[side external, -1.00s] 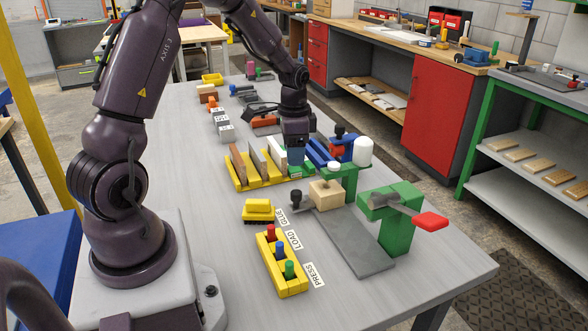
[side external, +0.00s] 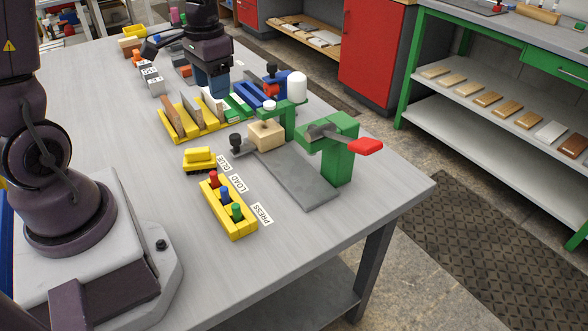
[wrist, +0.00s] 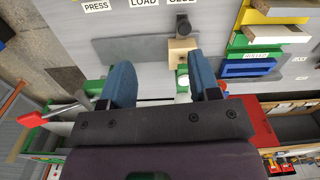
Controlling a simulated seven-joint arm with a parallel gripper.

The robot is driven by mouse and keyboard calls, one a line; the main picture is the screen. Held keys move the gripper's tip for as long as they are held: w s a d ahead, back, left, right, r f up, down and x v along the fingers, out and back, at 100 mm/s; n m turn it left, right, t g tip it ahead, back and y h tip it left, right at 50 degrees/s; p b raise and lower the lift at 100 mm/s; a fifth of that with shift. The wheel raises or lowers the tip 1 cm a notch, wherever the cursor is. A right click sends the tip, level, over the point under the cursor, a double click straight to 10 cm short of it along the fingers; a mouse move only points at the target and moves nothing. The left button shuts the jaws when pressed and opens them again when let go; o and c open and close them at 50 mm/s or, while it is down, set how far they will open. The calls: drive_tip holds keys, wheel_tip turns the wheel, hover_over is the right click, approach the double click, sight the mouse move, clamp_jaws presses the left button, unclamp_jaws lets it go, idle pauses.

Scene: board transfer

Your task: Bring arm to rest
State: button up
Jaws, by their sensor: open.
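My gripper (side external: 213,84) hangs above the table, fingers down, just behind the yellow rack (side external: 166,137) in the side view. In the wrist view my gripper (wrist: 163,80) shows two blue fingers set wide apart with nothing held between them. The wooden block (wrist: 178,56) on its fixture shows beyond the gap between the fingers. My gripper's body hides part of the green fixture in the wrist view.
The rack holds several upright boards (side external: 172,116). The green press (side external: 338,160) with a red handle (side external: 365,147) stands near the right table edge, beside a grey plate (side external: 300,182). A yellow brush (side external: 199,160) and a yellow button box (side external: 228,211) sit in front.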

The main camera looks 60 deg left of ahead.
drive_tip(key=s+d+r+t, duration=0.3)
drive_tip(key=s+d+r, duration=0.2)
drive_tip(key=d+r, duration=0.1)
drive_tip(key=s+d+r+m+t, duration=0.1)
drive_tip(key=s+d+r+t, duration=0.1)
drive_tip(key=s+d+r, duration=0.2)
drive_tip(key=d+r, duration=0.2)
drive_tip(key=d, duration=0.2)
drive_tip(key=shift+s+d+r+t, duration=0.25)
drive_tip(key=shift+s+r+t, duration=0.05)
drive_tip(key=shift+s+t, duration=0.1)
idle(0.9)
